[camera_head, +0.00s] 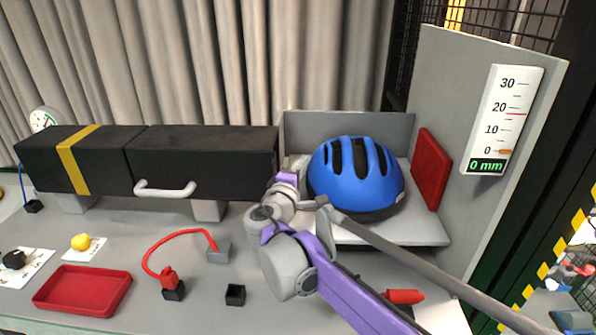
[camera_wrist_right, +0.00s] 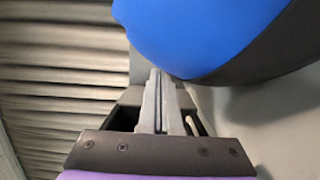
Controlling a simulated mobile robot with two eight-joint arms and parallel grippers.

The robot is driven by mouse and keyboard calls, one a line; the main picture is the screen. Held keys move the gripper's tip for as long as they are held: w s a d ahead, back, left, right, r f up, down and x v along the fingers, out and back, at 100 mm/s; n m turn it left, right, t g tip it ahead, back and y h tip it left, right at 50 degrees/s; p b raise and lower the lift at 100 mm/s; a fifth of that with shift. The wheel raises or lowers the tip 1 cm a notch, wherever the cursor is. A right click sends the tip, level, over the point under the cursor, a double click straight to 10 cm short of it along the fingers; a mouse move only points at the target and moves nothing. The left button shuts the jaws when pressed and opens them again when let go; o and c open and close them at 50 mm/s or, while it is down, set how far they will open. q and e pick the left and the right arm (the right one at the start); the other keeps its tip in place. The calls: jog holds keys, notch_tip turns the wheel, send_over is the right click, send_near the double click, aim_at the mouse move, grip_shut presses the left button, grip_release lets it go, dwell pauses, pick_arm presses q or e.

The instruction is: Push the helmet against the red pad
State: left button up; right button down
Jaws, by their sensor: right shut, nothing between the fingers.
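A blue helmet (camera_head: 352,176) with black vents sits upright on a grey platform (camera_head: 405,230). The red pad (camera_head: 431,168) stands on the grey panel to the helmet's right, and a gap shows between them. My right gripper (camera_head: 297,166) is at the helmet's left side, partly hidden by its own wrist. In the right wrist view its fingers (camera_wrist_right: 156,88) are shut and empty, close beside the blue shell (camera_wrist_right: 195,35). I cannot tell whether they touch it. My left gripper is not in view.
A scale (camera_head: 503,115) on the panel reads 0 mm. A black box (camera_head: 200,160) with a white handle lies left of the helmet. A red tray (camera_head: 83,290), a red cable (camera_head: 170,240) and a small black cup (camera_head: 235,294) are on the bench. A red-handled tool (camera_head: 404,296) lies below the platform.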

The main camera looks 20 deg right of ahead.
aim_at(320, 167)
jog(key=shift+d, duration=0.1)
jog(key=d, duration=0.1)
jog(key=s+d+p, duration=0.1)
jog(key=d, duration=0.1)
jog(key=shift+s+d+r+p, duration=0.25)
jog(key=shift+s+d+p, duration=0.1)
jog(key=shift+p, duration=0.05)
jog(key=shift+d+f, duration=0.2)
jog(key=shift+w+f, duration=0.1)
jog(key=shift+w, duration=0.05)
jog(key=shift+s+a, duration=0.15)
jog(key=shift+s, duration=0.15)
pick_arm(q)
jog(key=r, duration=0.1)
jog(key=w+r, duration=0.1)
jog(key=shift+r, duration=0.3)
pick_arm(e)
jog(key=shift+a, duration=0.1)
